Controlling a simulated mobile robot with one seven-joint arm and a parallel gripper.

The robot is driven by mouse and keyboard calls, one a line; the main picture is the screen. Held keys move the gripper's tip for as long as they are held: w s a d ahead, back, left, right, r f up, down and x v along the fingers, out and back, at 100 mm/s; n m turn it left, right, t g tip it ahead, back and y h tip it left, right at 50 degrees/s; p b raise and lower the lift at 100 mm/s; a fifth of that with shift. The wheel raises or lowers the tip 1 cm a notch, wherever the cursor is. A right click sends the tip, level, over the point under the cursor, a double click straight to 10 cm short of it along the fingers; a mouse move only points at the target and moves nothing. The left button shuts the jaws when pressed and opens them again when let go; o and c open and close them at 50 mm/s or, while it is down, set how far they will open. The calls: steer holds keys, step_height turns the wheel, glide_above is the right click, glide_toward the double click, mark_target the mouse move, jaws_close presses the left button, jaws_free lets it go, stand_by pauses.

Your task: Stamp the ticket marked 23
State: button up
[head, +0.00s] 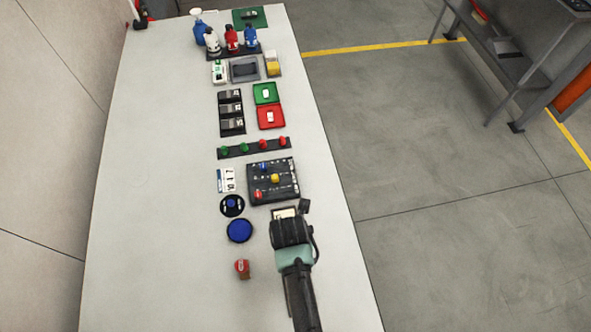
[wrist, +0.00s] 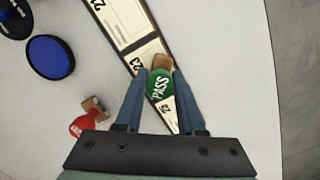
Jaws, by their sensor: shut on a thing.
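My gripper (wrist: 160,88) is shut on a green stamp with PASS on its round top (wrist: 159,85) and a wooden block at its far side. In the wrist view the stamp is over the ticket marked 23 (wrist: 137,63) and hides much of it. I cannot tell whether the stamp touches the ticket. The ticket lies in a dark-edged row, between a ticket marked 21 (wrist: 118,20) and a third ticket (wrist: 170,110) whose number is hard to read. In the head view my gripper (head: 288,222) covers the stamp and most of the row.
A red stamp (wrist: 82,125) lies on the table left of my gripper; it also shows in the head view (head: 242,268). A round blue pad (wrist: 50,57) is beyond it. A black board with coloured pieces (head: 273,187) stands just past the tickets. The table's left side is clear.

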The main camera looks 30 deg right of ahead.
steer(key=shift+r+p, duration=3.45)
steer(key=shift+r, duration=0.05)
steer(key=shift+f, duration=0.1)
